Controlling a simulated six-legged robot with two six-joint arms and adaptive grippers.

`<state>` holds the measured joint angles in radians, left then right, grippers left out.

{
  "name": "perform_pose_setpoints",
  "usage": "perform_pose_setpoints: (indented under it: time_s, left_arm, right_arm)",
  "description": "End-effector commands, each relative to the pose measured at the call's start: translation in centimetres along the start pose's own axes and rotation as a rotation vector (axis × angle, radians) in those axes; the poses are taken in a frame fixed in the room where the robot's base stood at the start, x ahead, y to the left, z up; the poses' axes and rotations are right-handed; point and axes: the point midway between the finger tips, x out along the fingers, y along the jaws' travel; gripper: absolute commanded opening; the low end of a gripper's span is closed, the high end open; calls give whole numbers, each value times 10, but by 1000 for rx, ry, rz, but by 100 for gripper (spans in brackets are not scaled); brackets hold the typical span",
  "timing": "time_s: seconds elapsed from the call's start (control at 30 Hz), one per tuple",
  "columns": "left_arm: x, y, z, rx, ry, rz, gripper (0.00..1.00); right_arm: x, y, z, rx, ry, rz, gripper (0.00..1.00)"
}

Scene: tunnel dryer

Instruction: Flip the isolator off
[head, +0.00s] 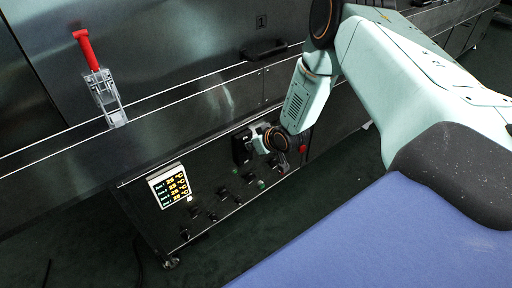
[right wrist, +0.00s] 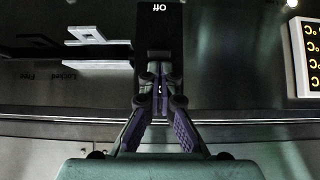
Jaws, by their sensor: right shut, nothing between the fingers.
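The isolator looks to be the black box (head: 241,148) on the dark control panel below the dryer. In the right wrist view the black box (right wrist: 160,35) bears an upside-down "Off" label near the top edge. My right gripper (head: 254,140) is at the box's right side in the head view and partly covers it. In the right wrist view its fingertips (right wrist: 159,80) are shut together, empty, and overlap the lower end of the box. I cannot tell whether they touch it. The lever itself is hidden or too dark to make out. My left gripper is out of view.
A lit temperature display (head: 173,187) is on the panel's left, with several small knobs beside it. A red button (head: 303,149) is to the right. A red-handled clamp (head: 87,50) stands at upper left. A pale handle (right wrist: 98,64) shows near upside-down "Locked" and "Free" labels.

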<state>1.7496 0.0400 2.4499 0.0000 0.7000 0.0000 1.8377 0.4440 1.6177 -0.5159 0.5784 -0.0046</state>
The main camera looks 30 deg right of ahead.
Motion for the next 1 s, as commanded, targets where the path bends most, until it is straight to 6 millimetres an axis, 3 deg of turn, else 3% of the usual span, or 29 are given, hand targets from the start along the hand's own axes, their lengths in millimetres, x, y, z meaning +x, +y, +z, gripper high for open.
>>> perform_pose_setpoints:
  time_s: [1.0]
  left_arm:
    - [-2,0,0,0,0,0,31]
  right_arm:
    - [1,0,8,0,-2,0,0]
